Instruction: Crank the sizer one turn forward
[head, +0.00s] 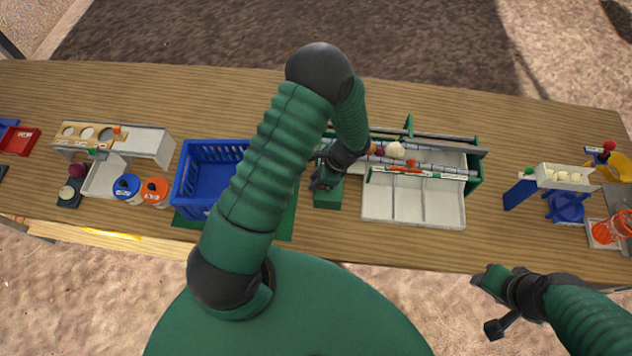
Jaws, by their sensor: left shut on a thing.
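The sizer (474,174) is a green-framed machine with grey rollers, right of the middle of the table. A pale onion (396,149) and a dark red one (377,150) sit at its rollers, with a small orange-red piece (411,163) by the front roller. A white three-part tray (413,202) lies in front. My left gripper (320,181) is at the sizer's left end, above a green block (328,194). It is shut on what seems to be the crank handle, which the gripper mostly hides. My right gripper (493,290) is off the table's front edge, apart from everything; its jaws are unclear.
A blue basket (190,190) on a green mat (285,222) stands left of the sizer, partly behind my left arm. Jars and a holed wooden rack (88,132) are farther left. A stand with a white tray (565,177) is at the right. Bare table lies between it and the sizer.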

